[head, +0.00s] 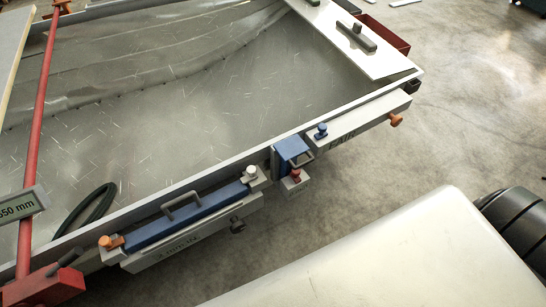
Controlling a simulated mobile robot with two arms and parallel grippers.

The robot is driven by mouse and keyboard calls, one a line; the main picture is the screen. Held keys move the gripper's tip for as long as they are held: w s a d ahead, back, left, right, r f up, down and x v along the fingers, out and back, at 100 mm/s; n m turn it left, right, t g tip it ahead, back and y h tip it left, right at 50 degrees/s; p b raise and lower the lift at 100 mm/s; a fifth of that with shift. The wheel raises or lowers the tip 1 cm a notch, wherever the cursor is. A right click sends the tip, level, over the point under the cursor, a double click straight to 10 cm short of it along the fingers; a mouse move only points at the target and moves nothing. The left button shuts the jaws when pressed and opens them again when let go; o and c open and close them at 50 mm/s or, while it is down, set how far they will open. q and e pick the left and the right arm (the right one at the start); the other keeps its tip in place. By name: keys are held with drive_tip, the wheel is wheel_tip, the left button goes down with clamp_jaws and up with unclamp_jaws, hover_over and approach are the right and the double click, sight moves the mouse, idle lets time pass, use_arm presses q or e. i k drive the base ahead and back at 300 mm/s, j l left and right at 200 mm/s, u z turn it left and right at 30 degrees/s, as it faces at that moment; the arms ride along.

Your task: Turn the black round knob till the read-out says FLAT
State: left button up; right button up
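A small black round knob (238,225) sticks out from the front of a grey bar, at its right end, below the hull's near edge. The bar's face carries a read-out (177,248) with dark lettering. It seems to begin "3 mm"; the rest is too small and slanted to read surely. A blue block with a grey handle (184,207) lies along the top of the bar. Neither of my grippers is in view, and nothing touches the knob.
Orange (112,242) and white (251,172) knobs flank the blue block. A blue bracket (292,152) and a grey bar marked FAIR (362,120) are to the right. A red rod (38,130) with a 550 mm display (20,205) crosses the left. Floor (330,205) before the knob looks clear.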

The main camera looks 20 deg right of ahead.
sight(238, 226)
drive_tip(key=z, duration=0.5)
drive_tip(key=u, duration=0.85)
drive_tip(key=k+l+z, duration=0.1)
drive_tip(key=l+z, duration=0.25)
drive_tip(key=k+j+u, duration=0.1)
drive_tip(key=k+u, duration=0.15)
drive_tip(key=k, duration=0.15)
drive_tip(key=k+j+u, duration=0.25)
drive_tip(key=k, duration=0.15)
